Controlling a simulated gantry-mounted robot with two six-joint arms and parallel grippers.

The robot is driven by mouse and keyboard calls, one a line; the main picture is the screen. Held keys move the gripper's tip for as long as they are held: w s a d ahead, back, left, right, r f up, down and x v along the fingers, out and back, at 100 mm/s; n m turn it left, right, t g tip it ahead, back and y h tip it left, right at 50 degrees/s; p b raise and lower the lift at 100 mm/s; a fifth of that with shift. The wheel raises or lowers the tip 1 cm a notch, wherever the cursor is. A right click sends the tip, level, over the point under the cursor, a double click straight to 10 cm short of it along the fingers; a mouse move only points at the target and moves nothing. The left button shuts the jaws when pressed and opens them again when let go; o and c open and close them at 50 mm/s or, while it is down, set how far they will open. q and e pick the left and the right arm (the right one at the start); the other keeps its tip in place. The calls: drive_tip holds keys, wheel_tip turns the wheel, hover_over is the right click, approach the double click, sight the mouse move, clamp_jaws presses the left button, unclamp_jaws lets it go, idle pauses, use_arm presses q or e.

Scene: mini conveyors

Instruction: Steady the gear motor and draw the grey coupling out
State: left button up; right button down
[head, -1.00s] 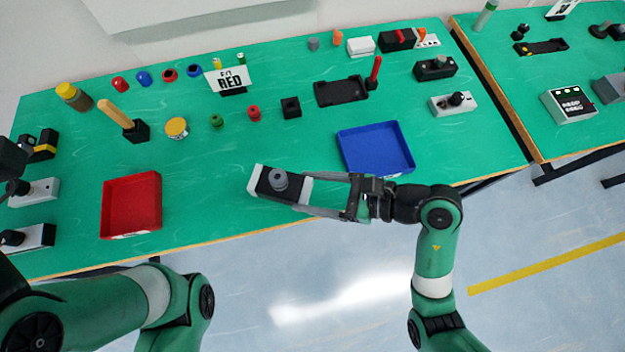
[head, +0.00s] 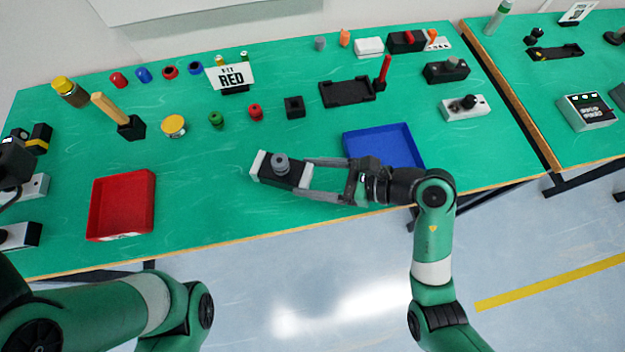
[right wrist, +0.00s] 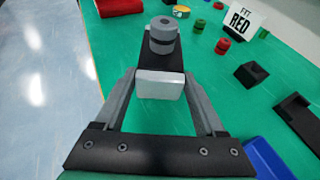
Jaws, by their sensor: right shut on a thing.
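The gear motor (head: 268,173) is a black block with white ends, near the front middle of the table in the head view. A grey coupling (head: 281,163) stands upright on its top. In the right wrist view, the coupling (right wrist: 163,35) sits on the black body beyond a white end block. My right gripper (head: 308,175) is shut on the motor's right-hand white end, one finger on each side. I cannot tell whether the motor touches the table. Only my left arm's links show at the lower left; its gripper fingers are not seen.
A red tray (head: 93,222) lies left of the motor and a blue tray (head: 424,160) right of it, partly behind my right arm. A FIT RED sign (head: 231,76), a black square block (head: 294,107) and small coloured parts stand farther back. Green table around the motor is clear.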

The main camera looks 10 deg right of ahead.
drive_tip(key=shift+w+d+f+b, duration=0.15)
drive_tip(key=shift+w+f+b, duration=0.85)
drive_tip(key=shift+w+b, duration=0.15)
drive_tip(key=shift+w+d+f+b, duration=0.1)
drive_tip(key=shift+w+f+b, duration=0.85)
drive_tip(key=shift+w+b, duration=0.15)
drive_tip(key=shift+w+f+b, duration=0.25)
drive_tip(key=shift+w+b, duration=0.2)
drive_tip(key=shift+d+f+b, duration=0.1)
drive_tip(key=shift+f+b, duration=0.25)
drive_tip(key=shift+f, duration=0.5)
